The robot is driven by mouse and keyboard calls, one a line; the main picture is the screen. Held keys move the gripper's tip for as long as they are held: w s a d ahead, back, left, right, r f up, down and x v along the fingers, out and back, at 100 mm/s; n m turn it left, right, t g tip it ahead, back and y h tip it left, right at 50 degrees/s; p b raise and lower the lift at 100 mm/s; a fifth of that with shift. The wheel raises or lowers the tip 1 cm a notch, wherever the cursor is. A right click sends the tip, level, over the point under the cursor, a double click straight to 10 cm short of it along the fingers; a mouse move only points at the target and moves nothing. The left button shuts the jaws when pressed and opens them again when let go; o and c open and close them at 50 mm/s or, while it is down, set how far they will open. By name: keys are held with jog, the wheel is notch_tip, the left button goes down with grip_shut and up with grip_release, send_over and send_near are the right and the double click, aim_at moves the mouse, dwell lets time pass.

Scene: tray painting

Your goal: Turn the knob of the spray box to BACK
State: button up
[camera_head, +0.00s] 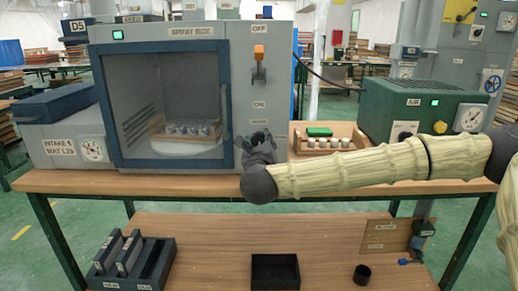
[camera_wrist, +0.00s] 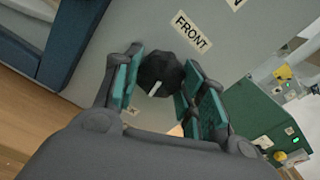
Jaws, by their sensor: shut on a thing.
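The spray box (camera_head: 272,90) is a grey cabinet with a blue-framed window, standing on the bench. Its knob (camera_wrist: 160,72) is black and round with a white mark, seen in the wrist view on the grey front panel. The mark lies on the knob's lower side, away from the FRONT label (camera_wrist: 187,30). My gripper (camera_wrist: 158,84) is closed around the knob, with teal pads on either side of it. In the head view my gripper (camera_head: 257,146) covers most of the knob at the panel's lower right. No BACK label is readable.
An orange-handled lever (camera_head: 259,62) sits near OFF, above the knob. A wooden tray (camera_head: 358,140) with several white cups and a green block stands right of the box, behind my arm. A green AIR unit (camera_head: 428,108) stands farther right. Another cup tray (camera_head: 157,130) is inside the box.

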jog(key=shift+f+m+b, duration=0.2)
jog(key=shift+m+b, duration=0.2)
jog(key=shift+m, duration=0.4)
jog(key=o, duration=1)
jog(key=shift+r, duration=0.1)
jog(key=shift+o, duration=0.2)
jog(key=shift+s, duration=0.15)
jog(key=s, duration=1.1)
jog(key=shift+s, duration=0.4)
